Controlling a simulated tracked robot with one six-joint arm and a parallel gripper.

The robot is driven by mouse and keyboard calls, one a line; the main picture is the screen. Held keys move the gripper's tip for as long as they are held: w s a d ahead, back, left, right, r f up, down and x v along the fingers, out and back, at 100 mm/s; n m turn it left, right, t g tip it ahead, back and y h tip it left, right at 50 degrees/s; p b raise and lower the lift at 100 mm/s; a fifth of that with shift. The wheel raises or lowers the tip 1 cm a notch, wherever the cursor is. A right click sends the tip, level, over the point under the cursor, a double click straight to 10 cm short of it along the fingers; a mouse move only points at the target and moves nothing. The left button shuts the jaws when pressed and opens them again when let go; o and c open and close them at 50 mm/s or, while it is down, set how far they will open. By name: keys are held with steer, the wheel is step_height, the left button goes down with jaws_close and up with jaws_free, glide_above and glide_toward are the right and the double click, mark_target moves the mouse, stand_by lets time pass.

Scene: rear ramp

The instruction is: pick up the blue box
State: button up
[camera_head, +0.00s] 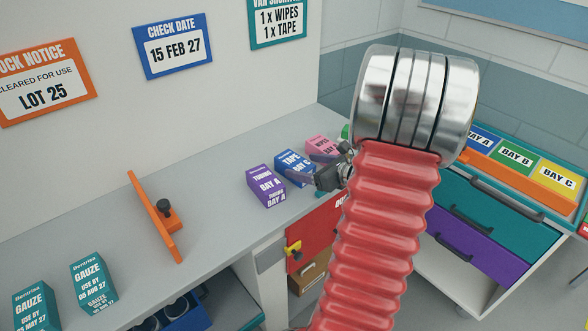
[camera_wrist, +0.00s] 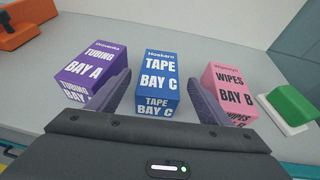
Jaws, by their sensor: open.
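The blue box (camera_head: 294,167), labelled TAPE BAY C, stands on the grey counter between a purple box and a pink box. In the wrist view the blue box (camera_wrist: 158,82) is in the middle, just ahead of my gripper. My gripper (camera_wrist: 160,90) is open, with one finger on each side of the blue box's near end, and it holds nothing. I cannot tell whether the fingers touch any box. In the head view my gripper (camera_head: 322,166) is at the boxes' right side, and my red arm hides part of the counter.
The purple TUBING box (camera_wrist: 98,72) is close on the left and the pink WIPES box (camera_wrist: 230,94) close on the right. A green-and-white object (camera_wrist: 290,108) lies farther right. An orange bar (camera_head: 156,215) and teal gauze boxes (camera_head: 93,284) are along the counter.

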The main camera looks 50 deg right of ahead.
mark_target(295, 164)
steer(key=shift+w, duration=0.1)
steer(key=shift+x, duration=2.55)
steer(key=shift+f, duration=0.2)
steer(key=shift+c, duration=0.3)
steer(key=c, duration=1.2)
